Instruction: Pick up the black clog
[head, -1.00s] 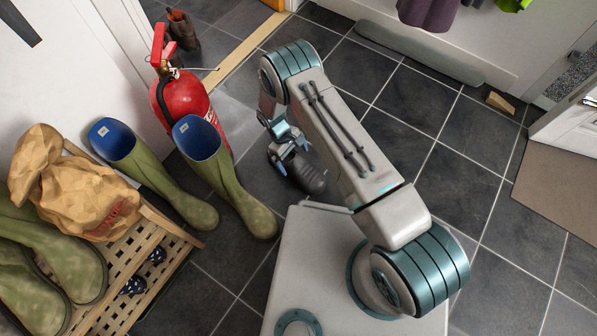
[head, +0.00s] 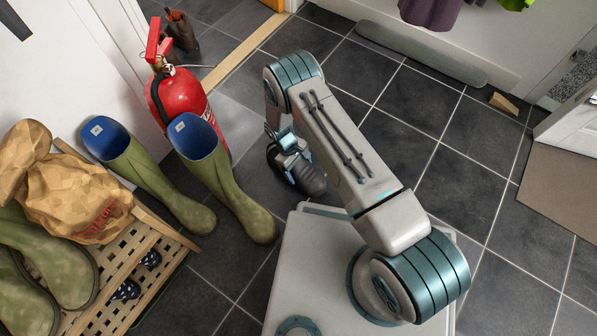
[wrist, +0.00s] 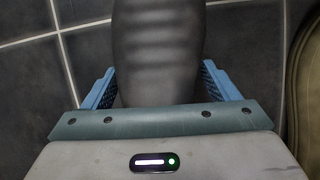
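The black clog (head: 311,179) is at the middle of the head view, beside the toe of a green boot and partly hidden by my gripper and arm. My gripper (head: 286,160) comes down over it from above. In the wrist view the clog (wrist: 158,50) is a dark, ribbed shape running up the middle between my two blue fingers (wrist: 158,88). The fingers lie against both its sides, with no clear gap. I cannot tell whether the clog rests on the floor or is a little above it.
Green boots with blue linings (head: 232,190) stand just left of the clog. A red fire extinguisher (head: 178,92) is behind them. A slatted wooden rack (head: 110,262) holds a brown sack (head: 75,195) and more boots.

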